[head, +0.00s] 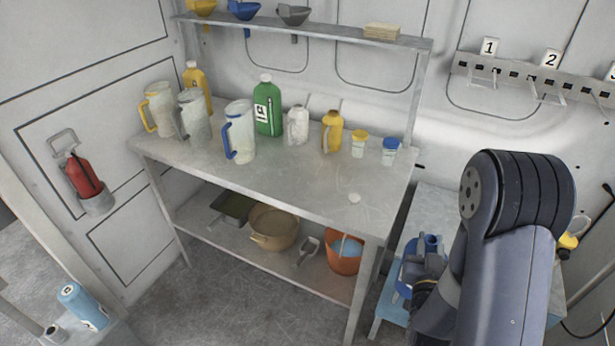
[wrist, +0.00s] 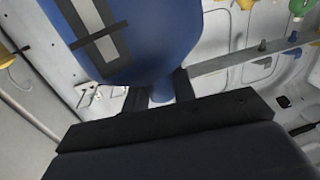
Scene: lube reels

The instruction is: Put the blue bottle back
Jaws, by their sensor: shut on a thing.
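A separate light blue bottle (head: 82,306) with a white label stands at the lower left, well away from my gripper.
The metal workbench (head: 300,187) holds jugs, a green bottle (head: 267,107) and yellow bottles along its back; its front is mostly clear. Funnels sit on the upper shelf (head: 330,31). A numbered wall rack (head: 535,80) is at right. A low blue stool (head: 388,310) stands near my arm.

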